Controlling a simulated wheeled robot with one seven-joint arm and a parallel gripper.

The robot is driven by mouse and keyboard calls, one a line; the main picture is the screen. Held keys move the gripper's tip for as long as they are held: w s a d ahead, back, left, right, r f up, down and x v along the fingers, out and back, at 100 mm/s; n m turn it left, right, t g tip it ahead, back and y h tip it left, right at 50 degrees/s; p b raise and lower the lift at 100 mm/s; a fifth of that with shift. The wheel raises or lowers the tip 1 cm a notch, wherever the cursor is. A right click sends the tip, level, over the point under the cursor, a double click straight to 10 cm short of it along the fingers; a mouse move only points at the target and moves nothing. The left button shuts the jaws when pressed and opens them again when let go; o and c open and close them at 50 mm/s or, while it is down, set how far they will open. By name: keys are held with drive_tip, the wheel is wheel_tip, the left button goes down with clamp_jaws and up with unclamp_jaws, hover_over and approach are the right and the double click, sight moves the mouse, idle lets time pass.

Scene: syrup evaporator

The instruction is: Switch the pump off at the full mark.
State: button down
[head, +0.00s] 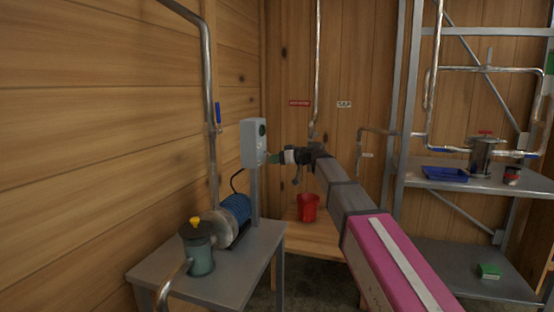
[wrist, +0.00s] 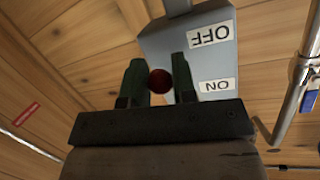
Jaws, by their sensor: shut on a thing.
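The grey switch box (head: 250,143) stands on a post by the left wall. In the wrist view the switch box (wrist: 150,45) appears upside down, with OFF and ON labels. My gripper (head: 272,158) is at the right side of the box. In the wrist view my gripper's (wrist: 159,82) dark green fingers are shut on a dark red round knob (wrist: 158,80). The knob is level with the ON label (wrist: 216,86) and apart from the OFF label (wrist: 209,35). The pump with a blue motor (head: 236,209) sits on a grey table below. I cannot make out a full mark.
A red bucket (head: 307,207) stands on a wooden surface behind my arm. Metal shelving (head: 465,178) with a blue tray (head: 445,174) stands at right. A pipe (head: 208,110) rises along the left wall.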

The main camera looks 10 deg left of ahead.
idle(0.3)
drive_tip(key=c, duration=0.9)
unclamp_jaws()
drive_tip(key=shift+f, duration=0.1)
drive_tip(key=shift+c, duration=0.2)
drive_tip(key=v, duration=1)
drive_tip(key=shift+d, duration=0.35)
drive_tip(key=shift+s, duration=0.1)
